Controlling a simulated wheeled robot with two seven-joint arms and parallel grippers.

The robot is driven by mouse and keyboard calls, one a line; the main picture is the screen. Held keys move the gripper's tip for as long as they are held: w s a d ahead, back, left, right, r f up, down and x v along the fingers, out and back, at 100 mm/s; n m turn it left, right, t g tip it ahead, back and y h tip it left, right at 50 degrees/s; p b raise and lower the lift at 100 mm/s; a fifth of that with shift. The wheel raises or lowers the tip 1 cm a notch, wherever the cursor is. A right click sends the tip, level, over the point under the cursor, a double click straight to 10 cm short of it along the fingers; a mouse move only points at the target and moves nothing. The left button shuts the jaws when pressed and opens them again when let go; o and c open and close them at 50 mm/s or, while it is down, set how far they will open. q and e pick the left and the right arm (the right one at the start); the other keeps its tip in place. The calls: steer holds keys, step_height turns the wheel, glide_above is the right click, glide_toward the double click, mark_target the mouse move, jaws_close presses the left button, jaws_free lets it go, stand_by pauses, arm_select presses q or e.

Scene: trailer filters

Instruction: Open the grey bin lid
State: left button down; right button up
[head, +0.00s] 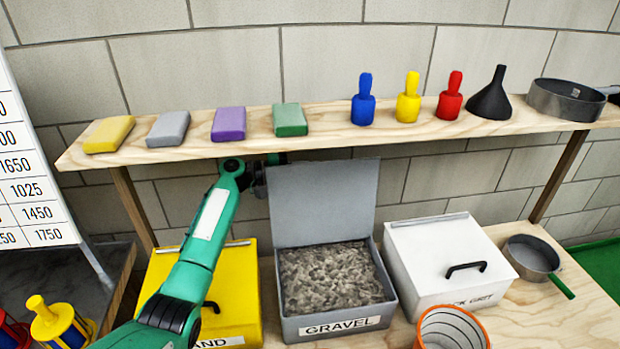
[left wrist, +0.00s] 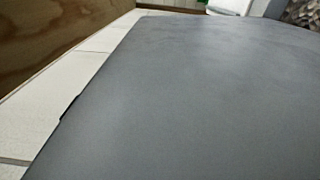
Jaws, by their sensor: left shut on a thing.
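The grey bin (head: 339,328), labelled GRAVEL, stands on the lower bench, full of grey gravel (head: 335,277). Its grey lid (head: 322,203) stands upright at the bin's back edge, so the bin is open. The lid also fills most of the left wrist view (left wrist: 180,95). My left gripper (head: 262,178) is at the lid's upper left, partly behind it, and shut on it. The fingertips and the lid's handle are hidden. My right gripper is not in view.
A shelf (head: 345,137) with coloured blocks, pegs and a funnel runs just above the lid. A yellow bin (head: 236,290) stands left under my arm, a white bin (head: 440,255) right.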

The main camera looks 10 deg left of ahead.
mark_target(291, 172)
arm_select(q)
steer(key=shift+w, duration=0.15)
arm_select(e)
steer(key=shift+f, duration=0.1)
arm_select(q)
steer(key=c, duration=1.5)
jaws_free()
steer(key=shift+a, duration=0.1)
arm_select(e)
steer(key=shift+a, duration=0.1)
